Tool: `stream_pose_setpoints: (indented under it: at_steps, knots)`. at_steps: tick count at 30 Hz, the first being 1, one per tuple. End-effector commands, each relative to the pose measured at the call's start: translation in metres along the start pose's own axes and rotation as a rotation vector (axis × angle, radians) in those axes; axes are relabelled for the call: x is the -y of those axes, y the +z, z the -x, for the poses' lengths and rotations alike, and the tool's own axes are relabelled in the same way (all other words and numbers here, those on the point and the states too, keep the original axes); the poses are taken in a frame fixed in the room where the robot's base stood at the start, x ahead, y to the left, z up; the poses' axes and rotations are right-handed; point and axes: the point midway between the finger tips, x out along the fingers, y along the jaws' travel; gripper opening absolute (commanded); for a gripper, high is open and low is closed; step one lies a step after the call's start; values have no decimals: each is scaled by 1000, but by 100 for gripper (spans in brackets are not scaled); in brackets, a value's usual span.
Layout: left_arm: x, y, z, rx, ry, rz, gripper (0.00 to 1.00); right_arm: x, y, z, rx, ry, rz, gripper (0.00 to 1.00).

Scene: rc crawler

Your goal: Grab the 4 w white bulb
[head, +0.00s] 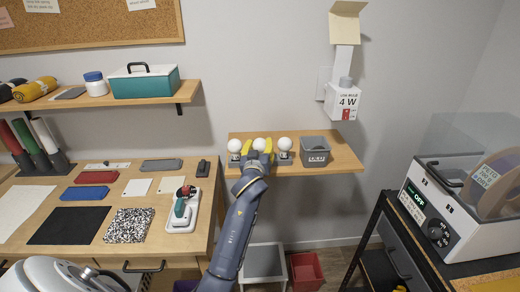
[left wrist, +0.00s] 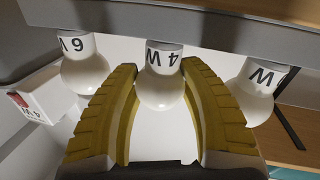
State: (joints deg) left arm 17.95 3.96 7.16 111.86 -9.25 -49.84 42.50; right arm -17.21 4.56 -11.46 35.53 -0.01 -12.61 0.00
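The white 4 W bulb (head: 259,144) is the middle one of three white bulbs on the wooden wall shelf. In the left wrist view, the 4 W bulb (left wrist: 160,90) shows its label upside down. My left gripper (head: 258,147) reaches the shelf from the front. In the left wrist view its yellow fingers (left wrist: 157,67) stand on either side of the bulb. A gap shows at the left finger; the right fingertip is very close to the bulb's neck, and contact is unclear. The fingers look open. My right gripper is in neither view.
Similar bulbs stand close by on the left (head: 234,146) and right (head: 284,145). A grey bin (head: 315,150) sits to their right on the shelf (head: 343,157). A white box marked 4 W (head: 344,102) hangs on the wall above. A workbench with tools is at left.

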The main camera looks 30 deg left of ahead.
Motion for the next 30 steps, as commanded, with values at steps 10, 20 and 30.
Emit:
stream_pose_setpoints:
  at_steps: [10,20,30]
  knots:
    - [0,0,0,0,0,0,18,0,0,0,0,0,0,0]
    - [-2,-9,0,-2,0,2,18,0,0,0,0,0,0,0]
    - [-13,-62,0,-5,2,5,18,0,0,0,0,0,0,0]
